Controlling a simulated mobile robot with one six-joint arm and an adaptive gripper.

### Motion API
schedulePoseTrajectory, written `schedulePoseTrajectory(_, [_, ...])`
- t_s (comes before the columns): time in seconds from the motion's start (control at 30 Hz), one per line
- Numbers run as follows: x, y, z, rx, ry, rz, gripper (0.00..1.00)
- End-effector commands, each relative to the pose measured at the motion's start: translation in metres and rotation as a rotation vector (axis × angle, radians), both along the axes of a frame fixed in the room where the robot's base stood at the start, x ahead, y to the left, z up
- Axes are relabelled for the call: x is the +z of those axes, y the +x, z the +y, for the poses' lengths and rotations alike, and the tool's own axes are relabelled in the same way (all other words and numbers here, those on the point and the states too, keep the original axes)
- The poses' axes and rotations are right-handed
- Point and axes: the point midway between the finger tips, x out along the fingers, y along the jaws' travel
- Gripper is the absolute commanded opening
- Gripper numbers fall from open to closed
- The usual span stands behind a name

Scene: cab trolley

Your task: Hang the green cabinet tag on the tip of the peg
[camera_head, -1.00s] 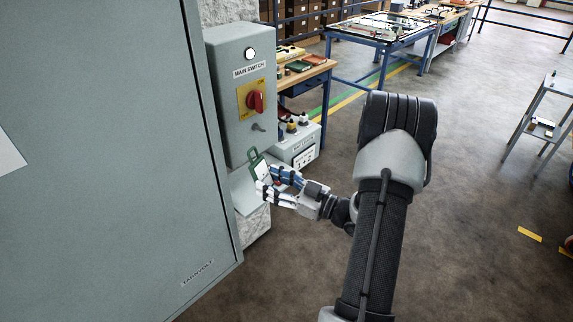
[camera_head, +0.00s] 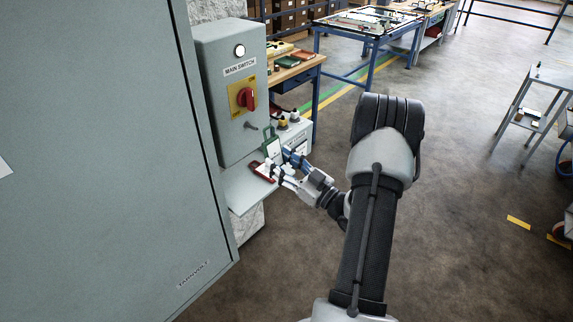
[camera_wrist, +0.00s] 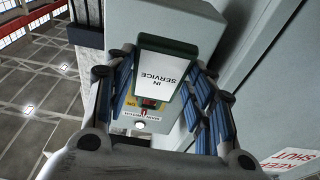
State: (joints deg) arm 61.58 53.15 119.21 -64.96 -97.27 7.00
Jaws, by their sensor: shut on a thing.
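The green cabinet tag (camera_head: 271,145) is held upright in my gripper (camera_head: 279,167). In the wrist view, the tag (camera_wrist: 165,70) has a dark green frame and a white face reading IN SERVICE, upside down there. The gripper's blue-grey fingers are shut on it from both sides. The small grey peg (camera_head: 250,125) sticks out of the front of the main switch box, below the red knob. In the head view the tag is to the right of the peg and a little lower, apart from it.
The main switch box (camera_head: 222,110) has a red knob (camera_head: 248,99). Below it is a pale shelf (camera_head: 240,192) with a dark red item (camera_head: 262,171) beside my gripper. A large cabinet (camera_head: 90,150) fills the left. A grey control box (camera_head: 298,136) stands behind the gripper.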

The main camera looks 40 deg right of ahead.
Motion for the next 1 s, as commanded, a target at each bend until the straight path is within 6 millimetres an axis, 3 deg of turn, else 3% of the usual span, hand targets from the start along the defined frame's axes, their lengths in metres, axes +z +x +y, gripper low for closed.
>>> schedulePoseTrajectory(1.0, [-0.011,0.059,0.005,0.001,0.0,0.0,0.22])
